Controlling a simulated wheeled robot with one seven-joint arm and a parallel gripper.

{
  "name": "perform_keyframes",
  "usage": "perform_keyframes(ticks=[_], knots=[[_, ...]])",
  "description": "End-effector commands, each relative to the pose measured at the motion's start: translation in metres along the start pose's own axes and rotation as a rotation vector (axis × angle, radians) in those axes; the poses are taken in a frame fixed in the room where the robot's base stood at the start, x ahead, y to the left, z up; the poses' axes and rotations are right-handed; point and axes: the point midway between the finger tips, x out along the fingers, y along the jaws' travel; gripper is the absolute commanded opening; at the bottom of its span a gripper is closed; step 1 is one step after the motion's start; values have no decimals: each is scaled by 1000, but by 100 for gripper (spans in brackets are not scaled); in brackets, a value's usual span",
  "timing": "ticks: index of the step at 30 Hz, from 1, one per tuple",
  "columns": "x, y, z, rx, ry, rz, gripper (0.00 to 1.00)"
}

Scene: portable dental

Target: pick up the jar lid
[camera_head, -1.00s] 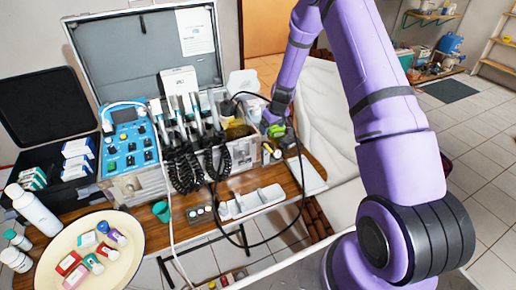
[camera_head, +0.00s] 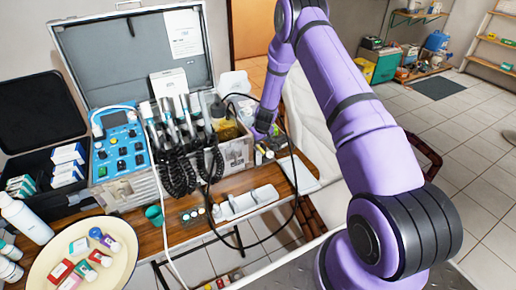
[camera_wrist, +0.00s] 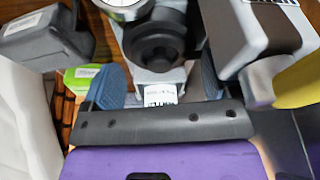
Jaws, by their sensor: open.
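In the wrist view, a dark round piece with a ring-shaped rim (camera_wrist: 158,46) lies just beyond my fingertips, on top of a grey body; I cannot tell for sure that it is the jar lid. My gripper (camera_wrist: 160,82) is open, with one blue-grey finger on each side of the grey body below the dark ring. I cannot tell whether the fingers touch it. In the head view, my gripper is at the right end of the open case, beside the table's right part; its fingers are mostly hidden, and no jar lid can be made out there.
A dark grey block (camera_wrist: 48,38) and green box (camera_wrist: 78,78) lie left of my gripper; a grey device (camera_wrist: 255,35) is close right. The open metal case (camera_head: 130,60) has hanging black coiled cords (camera_head: 178,170). A cream tray (camera_head: 120,265) holds small bottles and boxes.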

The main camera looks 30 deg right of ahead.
Motion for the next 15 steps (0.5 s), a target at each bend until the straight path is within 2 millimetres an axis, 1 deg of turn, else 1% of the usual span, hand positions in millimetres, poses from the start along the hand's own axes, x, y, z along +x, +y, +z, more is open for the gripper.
perform_keyframes(ticks=[1, 4, 13, 14, 15], knots=[[7, 0, 0, 1, 0, 0, 84], [15, 0, 0, 1, -1, 0, 84], [18, 0, 0, 0, 0, 0, 84], [18, 0, 0, 0, 0, 0, 77], [18, 0, 0, 0, 0, 0, 68]])
